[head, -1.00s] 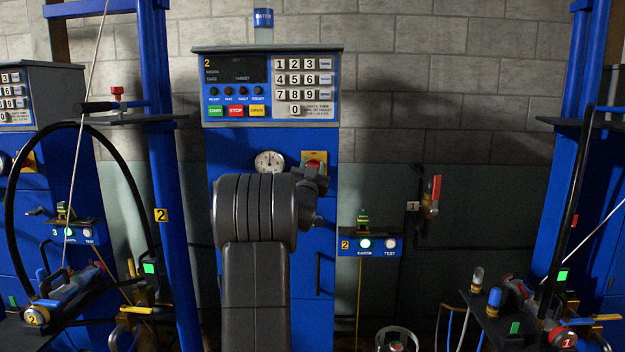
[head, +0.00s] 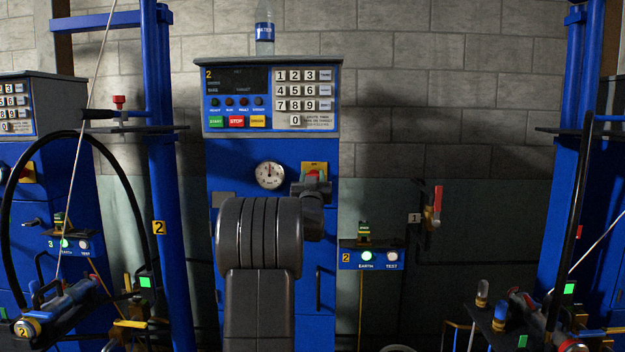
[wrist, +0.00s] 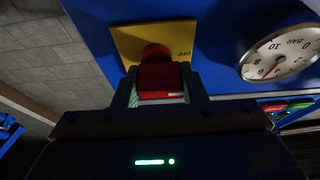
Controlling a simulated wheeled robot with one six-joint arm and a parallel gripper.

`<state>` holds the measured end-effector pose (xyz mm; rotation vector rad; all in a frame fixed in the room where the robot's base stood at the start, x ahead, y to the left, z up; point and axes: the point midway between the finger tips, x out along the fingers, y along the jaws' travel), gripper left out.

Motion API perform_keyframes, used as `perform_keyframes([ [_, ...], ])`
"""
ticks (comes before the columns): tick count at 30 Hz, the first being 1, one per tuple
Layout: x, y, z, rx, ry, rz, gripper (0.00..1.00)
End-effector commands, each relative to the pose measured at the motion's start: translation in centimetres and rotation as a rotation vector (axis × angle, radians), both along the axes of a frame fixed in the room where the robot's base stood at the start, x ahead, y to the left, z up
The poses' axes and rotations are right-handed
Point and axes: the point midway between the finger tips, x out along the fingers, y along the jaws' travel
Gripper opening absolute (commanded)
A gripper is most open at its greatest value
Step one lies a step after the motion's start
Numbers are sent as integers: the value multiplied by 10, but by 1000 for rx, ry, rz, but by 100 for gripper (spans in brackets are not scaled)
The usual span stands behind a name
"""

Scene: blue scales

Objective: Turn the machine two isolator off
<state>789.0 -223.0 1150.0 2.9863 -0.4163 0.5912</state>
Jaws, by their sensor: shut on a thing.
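The machine two isolator is a red knob on a yellow plate (head: 314,167) on the blue cabinet, below the keypad panel marked 2. The wrist view shows the yellow plate (wrist: 185,40) with the word OFF upside down at its right side, and the red knob (wrist: 160,80). My gripper (wrist: 161,88) is shut on this knob, one finger on each side. In the head view my gripper (head: 314,187) is in front of the plate's lower part and hides most of the knob. The knob's exact angle is hard to tell.
A pressure gauge (head: 270,175) sits just left of the isolator; it is at the right in the wrist view. A small box with EARTH and TEST lamps (head: 370,258) is to the lower right. A red-handled valve (head: 437,203) is on the wall. A blue post (head: 168,200) stands left.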

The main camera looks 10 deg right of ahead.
Motion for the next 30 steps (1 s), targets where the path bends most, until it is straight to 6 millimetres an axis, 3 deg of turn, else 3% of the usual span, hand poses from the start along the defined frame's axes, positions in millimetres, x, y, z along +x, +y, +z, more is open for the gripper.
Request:
perform_keyframes([
  [1, 0, 0, -3, 0, 6, -1, 15],
  [2, 0, 0, -3, 1, 6, 0, 40],
  [5, 1, 0, -3, 0, 5, 0, 60],
  [17, -5, 1, -2, 0, 1, 0, 60],
  [23, -28, 8, -13, 1, 3, 0, 60],
  [30, -69, 20, -31, 0, 3, 1, 60],
])
